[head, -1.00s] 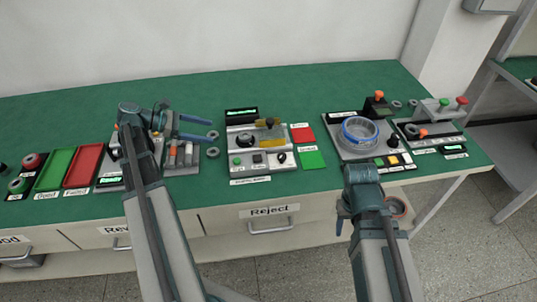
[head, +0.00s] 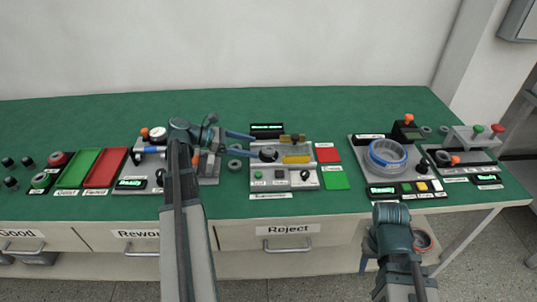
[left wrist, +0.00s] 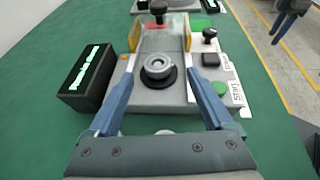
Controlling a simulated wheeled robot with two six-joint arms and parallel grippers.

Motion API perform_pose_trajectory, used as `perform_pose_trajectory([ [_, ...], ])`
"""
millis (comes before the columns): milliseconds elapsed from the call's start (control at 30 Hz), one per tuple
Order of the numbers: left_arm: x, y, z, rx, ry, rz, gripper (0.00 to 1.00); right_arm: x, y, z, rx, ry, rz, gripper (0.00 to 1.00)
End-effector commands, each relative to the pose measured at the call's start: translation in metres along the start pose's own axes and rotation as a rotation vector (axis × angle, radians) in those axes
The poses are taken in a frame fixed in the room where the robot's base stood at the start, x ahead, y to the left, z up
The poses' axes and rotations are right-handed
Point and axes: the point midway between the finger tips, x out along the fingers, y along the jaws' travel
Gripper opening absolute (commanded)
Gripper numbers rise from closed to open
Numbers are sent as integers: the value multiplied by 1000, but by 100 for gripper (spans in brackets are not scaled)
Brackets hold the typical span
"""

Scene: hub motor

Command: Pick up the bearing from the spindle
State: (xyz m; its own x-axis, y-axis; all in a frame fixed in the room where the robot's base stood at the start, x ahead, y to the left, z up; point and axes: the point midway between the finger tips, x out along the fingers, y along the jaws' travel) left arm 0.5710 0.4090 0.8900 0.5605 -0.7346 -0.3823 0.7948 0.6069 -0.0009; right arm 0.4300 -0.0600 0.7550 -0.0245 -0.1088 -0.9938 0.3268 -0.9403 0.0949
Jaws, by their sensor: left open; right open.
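The bearing (left wrist: 158,65) is a grey metal ring seated on the dark spindle of the middle station, seen in the left wrist view. In the head view the dark spindle area (head: 268,154) lies at the station's left side, partly behind my finger. My left gripper (head: 256,146) is open with its blue fingers pointing right toward the spindle. In the left wrist view its fingers (left wrist: 160,72) lie on either side of the bearing, apart from it. My right gripper (head: 369,258) is open and empty, low in front of the table's right part.
The middle station (head: 300,178) has buttons, a yellow part and a black-knobbed lever beyond the spindle. A black display box (left wrist: 88,78) stands beside it. Loose grey rings (head: 235,165) lie left of the station. Red and green trays (head: 105,167) are at left; a blue-ringed bowl (head: 388,153) stands right.

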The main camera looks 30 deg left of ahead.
Motion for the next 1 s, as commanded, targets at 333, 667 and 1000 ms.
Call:
perform_pose_trajectory([
  [333,16,2,-2,2,0,-1,85,8,-1,0,0,0,0,50],
  [667,53,4,-2,1,0,0,85,22,-2,-1,0,0,0,50],
  [1000,53,4,-1,1,0,1,55,21,-2,-1,0,0,0,50],
])
